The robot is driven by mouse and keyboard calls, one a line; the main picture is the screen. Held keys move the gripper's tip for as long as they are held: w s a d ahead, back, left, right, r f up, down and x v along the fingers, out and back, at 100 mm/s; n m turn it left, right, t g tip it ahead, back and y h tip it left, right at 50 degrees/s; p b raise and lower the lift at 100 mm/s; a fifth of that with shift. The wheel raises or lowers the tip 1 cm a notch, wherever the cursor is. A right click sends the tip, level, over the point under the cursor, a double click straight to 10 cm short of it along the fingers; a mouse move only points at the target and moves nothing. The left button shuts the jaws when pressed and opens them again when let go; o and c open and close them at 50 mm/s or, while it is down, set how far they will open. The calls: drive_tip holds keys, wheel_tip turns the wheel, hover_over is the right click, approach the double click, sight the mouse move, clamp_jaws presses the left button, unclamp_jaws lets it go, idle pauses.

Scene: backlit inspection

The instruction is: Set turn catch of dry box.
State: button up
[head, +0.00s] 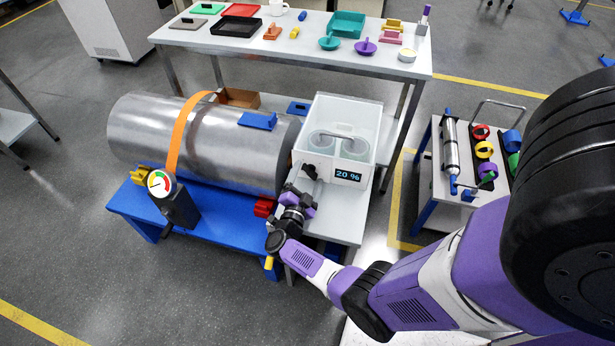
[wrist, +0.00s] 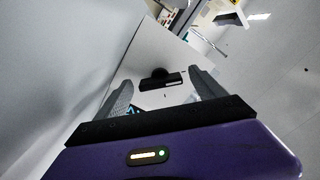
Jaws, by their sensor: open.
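The dry box (head: 362,112) is a clear-walled white box on a light table, with a display (head: 348,175) reading "20 %" on its front. Its turn catch is a black bar on a round black base; in the wrist view the catch (wrist: 160,80) shows between and beyond my fingertips. My gripper (head: 303,184) is in front of the box's left front corner, fingers spread on either side of the catch in the wrist view. I cannot tell whether a finger touches it. In the head view the gripper partly hides the catch. Part of the display shows beside the left finger in the wrist view.
A large metal cylinder (head: 235,150) with an orange strap lies on a blue stand (head: 185,218) left of the box. A gauge (head: 160,183) stands before it. A back table (head: 300,50) holds trays and small parts. A cart (head: 455,205) with rings stands right.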

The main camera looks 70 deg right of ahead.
drive_tip(key=a, duration=0.7)
drive_tip(key=shift+s+a, duration=0.3)
